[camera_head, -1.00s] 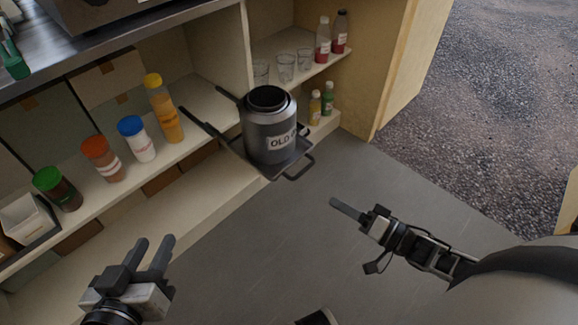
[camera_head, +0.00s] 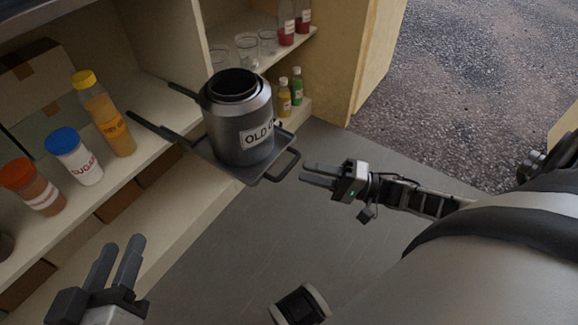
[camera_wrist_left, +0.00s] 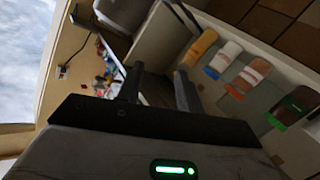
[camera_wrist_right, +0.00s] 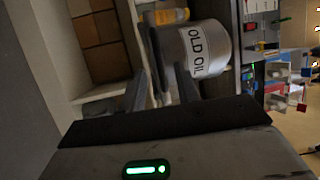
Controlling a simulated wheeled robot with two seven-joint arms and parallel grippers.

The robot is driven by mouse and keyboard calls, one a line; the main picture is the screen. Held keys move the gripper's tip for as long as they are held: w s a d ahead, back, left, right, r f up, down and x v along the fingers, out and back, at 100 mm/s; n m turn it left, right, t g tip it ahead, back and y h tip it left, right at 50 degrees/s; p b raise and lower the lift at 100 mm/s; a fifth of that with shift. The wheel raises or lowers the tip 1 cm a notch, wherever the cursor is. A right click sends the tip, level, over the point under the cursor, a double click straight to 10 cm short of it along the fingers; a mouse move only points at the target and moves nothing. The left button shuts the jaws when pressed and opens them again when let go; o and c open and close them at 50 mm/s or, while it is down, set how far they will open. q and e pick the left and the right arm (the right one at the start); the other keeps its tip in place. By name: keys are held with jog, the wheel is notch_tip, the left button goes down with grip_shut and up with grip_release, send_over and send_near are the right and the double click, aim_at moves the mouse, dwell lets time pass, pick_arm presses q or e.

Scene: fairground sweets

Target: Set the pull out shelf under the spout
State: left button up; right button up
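The pull out shelf (camera_head: 208,158) is a dark metal tray on rails, standing out from the cabinet, with a loop handle (camera_head: 285,166) at its front. A grey can labelled "OLD OIL" (camera_head: 228,128) stands upright on it, open at the top. The can also shows in the right wrist view (camera_wrist_right: 205,50). My right gripper (camera_head: 308,174) is open and empty, just right of the handle and apart from it, fingers pointing at it. My left gripper (camera_head: 122,250) is open and empty, low at the left, in front of the shelves. I cannot make out a spout.
Several bottles, among them an orange one (camera_head: 105,118) and a blue-capped sugar one (camera_head: 75,156), line the cabinet shelf. Glasses (camera_head: 247,48) and red bottles (camera_head: 287,22) stand on the side shelf. The grey floor (camera_head: 235,250) in front is clear.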

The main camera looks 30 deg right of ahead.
aim_at(289, 165)
jog(key=x, duration=0.5)
jog(key=shift+w+a+b, duration=0.2)
jog(key=shift+w+b, duration=0.05)
jog(key=shift+b, duration=0.05)
grip_shut()
jog(key=shift+r, duration=0.1)
